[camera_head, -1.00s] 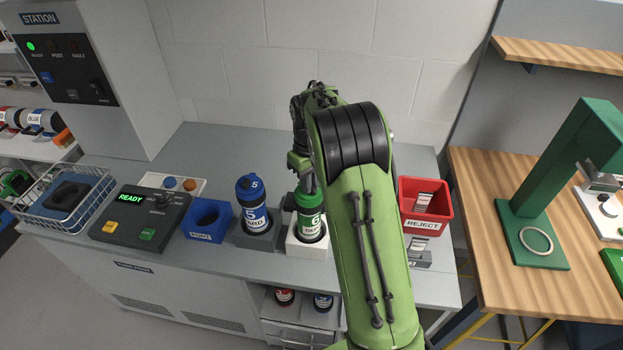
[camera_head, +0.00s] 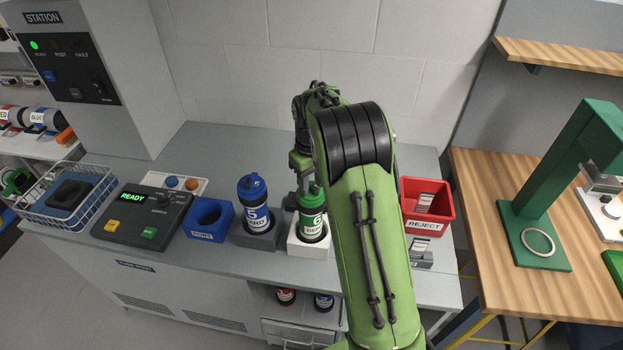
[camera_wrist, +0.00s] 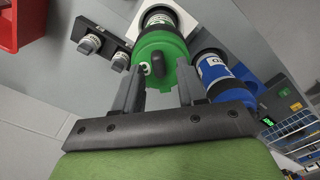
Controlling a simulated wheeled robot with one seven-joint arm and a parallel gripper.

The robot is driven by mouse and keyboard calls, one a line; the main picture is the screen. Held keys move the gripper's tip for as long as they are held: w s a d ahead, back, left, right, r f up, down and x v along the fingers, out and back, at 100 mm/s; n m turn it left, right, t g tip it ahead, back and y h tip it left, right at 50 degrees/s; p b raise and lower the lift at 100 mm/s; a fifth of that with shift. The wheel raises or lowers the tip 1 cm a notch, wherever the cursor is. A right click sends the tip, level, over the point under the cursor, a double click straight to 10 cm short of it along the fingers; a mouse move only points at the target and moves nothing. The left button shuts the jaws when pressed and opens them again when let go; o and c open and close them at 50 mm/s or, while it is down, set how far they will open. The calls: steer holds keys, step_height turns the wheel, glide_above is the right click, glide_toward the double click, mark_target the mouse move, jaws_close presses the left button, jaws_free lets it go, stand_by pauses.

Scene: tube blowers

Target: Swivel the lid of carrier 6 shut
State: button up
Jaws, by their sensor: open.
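Carrier 6 (camera_head: 312,226) has a green lid (camera_head: 313,197) and a white label, and stands upright in a white holder (camera_head: 306,249) on the bench. In the wrist view its round green lid (camera_wrist: 176,47) with a dark lug lies just beyond my gripper (camera_wrist: 160,70). The fingers are open, one to each side of the lid's near edge, with nothing gripped between them. Whether they touch the lid, and whether the lid sits fully closed, I cannot tell. In the head view my arm partly hides my gripper (camera_head: 299,183).
Blue carrier 5 (camera_head: 255,215) stands close on the left in a grey holder. Further left are a blue port (camera_head: 208,222) and a control panel (camera_head: 140,215) showing READY. A red reject bin (camera_head: 428,200) is right of my arm. The bench behind is clear.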

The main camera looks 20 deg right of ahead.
mark_target(312, 185)
step_height(312, 185, up, 16)
steer(key=p, duration=0.2)
steer(key=shift+f, duration=0.1)
steer(key=s+a+r+m+t+b, duration=0.15)
steer(key=s+a, duration=0.25)
steer(key=s, duration=0.4)
steer(key=s+a+r+t+b, duration=0.1)
steer(key=s+a+r+t, duration=0.15)
steer(key=s, duration=0.55)
steer(key=s+a+f+t+b, duration=0.1)
steer(key=s+a+f, duration=0.1)
steer(key=s+f, duration=0.6)
steer(key=s+m, duration=0.1)
steer(key=s, duration=0.4)
steer(key=shift+t+b, duration=0.3)
steer(key=shift+s, duration=0.1)
